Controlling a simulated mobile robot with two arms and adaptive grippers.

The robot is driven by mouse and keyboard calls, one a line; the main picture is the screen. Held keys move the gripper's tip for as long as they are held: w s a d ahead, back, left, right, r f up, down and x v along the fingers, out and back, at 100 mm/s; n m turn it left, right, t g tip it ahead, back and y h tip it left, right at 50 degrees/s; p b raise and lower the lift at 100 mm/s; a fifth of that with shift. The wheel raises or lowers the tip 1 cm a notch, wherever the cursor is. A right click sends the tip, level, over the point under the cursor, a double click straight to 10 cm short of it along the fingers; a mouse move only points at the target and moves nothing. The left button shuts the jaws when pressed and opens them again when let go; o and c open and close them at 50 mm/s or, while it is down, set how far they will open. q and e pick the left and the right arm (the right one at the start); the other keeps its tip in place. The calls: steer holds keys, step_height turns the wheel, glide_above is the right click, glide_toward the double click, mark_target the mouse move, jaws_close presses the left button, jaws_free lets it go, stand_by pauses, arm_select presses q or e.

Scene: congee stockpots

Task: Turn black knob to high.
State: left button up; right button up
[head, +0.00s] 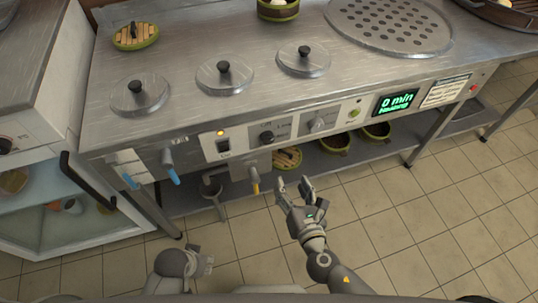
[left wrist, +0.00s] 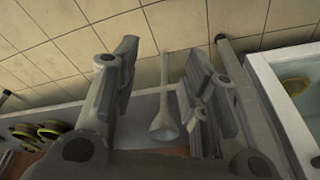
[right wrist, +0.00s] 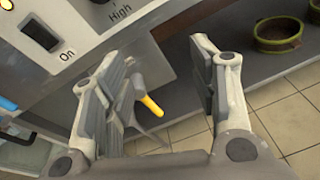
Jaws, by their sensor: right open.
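The black knob (head: 267,137) is on the front panel of the steel counter in the head view, between the black switch and a pale grey knob. Its setting is too small to read. In the right wrist view a "High" label (right wrist: 120,12) shows at the top edge. My right gripper (head: 293,187) is open and empty, below and in front of the panel, apart from the knob; its spread fingers also show in the right wrist view (right wrist: 160,58). My left gripper (head: 200,262) is low at the bottom of the head view; the left wrist view shows its fingers (left wrist: 164,52) apart.
The pale grey knob (head: 318,123) and a display (head: 396,102) reading "0 min" are right of the black knob. The black switch (head: 224,146) is to its left. Blue-handled (head: 170,170) and yellow-handled (head: 254,182) taps stick out below the panel. Tiled floor lies in front.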

mark_target(269, 142)
step_height(269, 142, up, 7)
steer(key=a+n+t+y+b, duration=0.1)
steer(key=a+n+t+y, duration=0.1)
steer(key=a+n, duration=0.15)
steer(key=shift+n, duration=0.25)
steer(key=x, duration=0.9)
steer(key=shift+w+d+f, duration=0.15)
steer(key=shift+d+f, duration=0.1)
steer(key=shift+d, duration=0.05)
arm_select(q)
steer(key=shift+w+d+r, duration=0.1)
steer(key=shift+w+r, duration=0.05)
steer(key=shift+r, duration=0.35)
steer(key=shift+w+d+r, duration=0.1)
steer(key=shift+w+r, duration=0.05)
steer(key=shift+r, duration=0.35)
arm_select(e)
steer(key=shift+w+a, duration=0.15)
steer(key=shift+w, duration=0.3)
steer(key=c, duration=1)
arm_select(q)
steer(key=shift+a, duration=0.1)
